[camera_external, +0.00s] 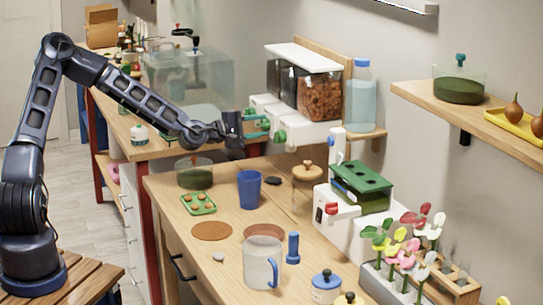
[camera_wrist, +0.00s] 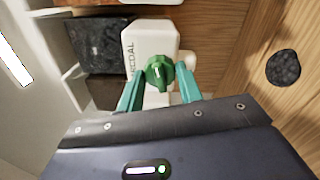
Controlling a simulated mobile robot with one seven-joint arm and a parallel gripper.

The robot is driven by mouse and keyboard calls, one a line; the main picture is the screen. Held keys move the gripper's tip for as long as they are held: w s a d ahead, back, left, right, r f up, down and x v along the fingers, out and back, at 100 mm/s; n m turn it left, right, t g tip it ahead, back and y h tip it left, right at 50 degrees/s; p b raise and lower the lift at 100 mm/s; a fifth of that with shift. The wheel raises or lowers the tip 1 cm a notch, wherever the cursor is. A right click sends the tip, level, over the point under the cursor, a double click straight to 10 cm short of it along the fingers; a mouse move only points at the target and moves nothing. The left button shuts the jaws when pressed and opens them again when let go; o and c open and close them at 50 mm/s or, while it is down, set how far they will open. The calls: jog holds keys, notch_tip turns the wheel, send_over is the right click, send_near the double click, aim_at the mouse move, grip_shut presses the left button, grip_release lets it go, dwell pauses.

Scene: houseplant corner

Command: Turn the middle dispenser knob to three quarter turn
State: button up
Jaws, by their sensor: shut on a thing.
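The dispenser (camera_external: 300,90) stands on a wall shelf, with three clear bins on white bases. The middle knob (camera_wrist: 158,72) is green with a white mark, on a white housing (camera_wrist: 150,40) whose label reads in part "COAL". My gripper (camera_wrist: 160,84) has its teal fingers on either side of this knob and is shut on it. In the external view my gripper (camera_external: 262,126) reaches the dispenser from the left, and its fingers partly hide the knob there. The front green knob (camera_external: 280,137) is free, just right of my fingers.
Below is a wooden bench with a blue cup (camera_external: 249,188), a green-lidded box (camera_external: 361,185), a clear mug (camera_external: 262,262) and a jar with a wooden lid (camera_external: 306,180). A blue-capped bottle (camera_external: 361,95) stands right of the dispenser. A dark lump (camera_wrist: 283,68) lies on the bench.

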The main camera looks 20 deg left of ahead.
jog(key=m, duration=0.5)
jog(key=shift+m, duration=0.3)
jog(key=m, duration=0.4)
jog(key=shift+s+m, duration=0.1)
jog(key=shift+m, duration=0.2)
jog(key=m, duration=0.5)
jog(key=shift+d, duration=0.1)
jog(key=m, duration=1.8)
jog(key=shift+f, duration=0.1)
jog(key=m, duration=0.4)
jog(key=shift+m, duration=0.3)
